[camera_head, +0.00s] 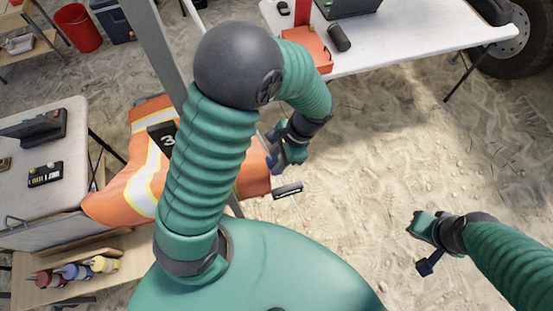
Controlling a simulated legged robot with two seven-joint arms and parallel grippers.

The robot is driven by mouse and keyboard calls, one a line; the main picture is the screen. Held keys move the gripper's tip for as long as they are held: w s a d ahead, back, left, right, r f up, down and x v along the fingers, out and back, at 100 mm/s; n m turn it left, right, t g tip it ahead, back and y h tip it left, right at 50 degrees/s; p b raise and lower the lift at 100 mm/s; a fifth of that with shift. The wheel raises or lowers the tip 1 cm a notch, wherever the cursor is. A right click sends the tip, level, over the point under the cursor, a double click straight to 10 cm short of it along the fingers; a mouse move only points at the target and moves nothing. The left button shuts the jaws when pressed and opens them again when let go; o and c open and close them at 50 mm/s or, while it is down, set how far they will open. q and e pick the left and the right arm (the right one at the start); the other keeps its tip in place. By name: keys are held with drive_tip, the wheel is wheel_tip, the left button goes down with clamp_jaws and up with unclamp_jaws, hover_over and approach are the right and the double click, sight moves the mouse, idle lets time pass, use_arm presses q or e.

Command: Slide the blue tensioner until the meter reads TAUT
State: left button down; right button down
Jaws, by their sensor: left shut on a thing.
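My left gripper (280,157) is beyond my bent left arm, beside a grey metal post (158,50) and the orange vest. It is shut on a small dark blue piece, which looks like the blue tensioner; the jaws and my arm hide most of it. A small black box with yellow lettering (45,174) lies on the left table. I cannot read it or tell whether it is the meter.
An orange high-visibility vest (122,190) hangs behind my left arm. The left table (75,115) also bears a dark device (42,127); a shelf below holds colored bottles (75,271). A white table (420,38) stands at the back. Open sand (370,165) lies at center right.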

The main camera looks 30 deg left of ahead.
use_arm(q)
drive_tip(key=c, duration=1)
unclamp_jaws()
drive_tip(key=shift+a, duration=0.1)
drive_tip(key=shift+c, duration=0.2)
drive_tip(key=b+v, duration=0.1)
drive_tip(key=v, duration=1.5)
drive_tip(key=shift+r+b, duration=0.3)
drive_tip(key=shift+r, duration=0.05)
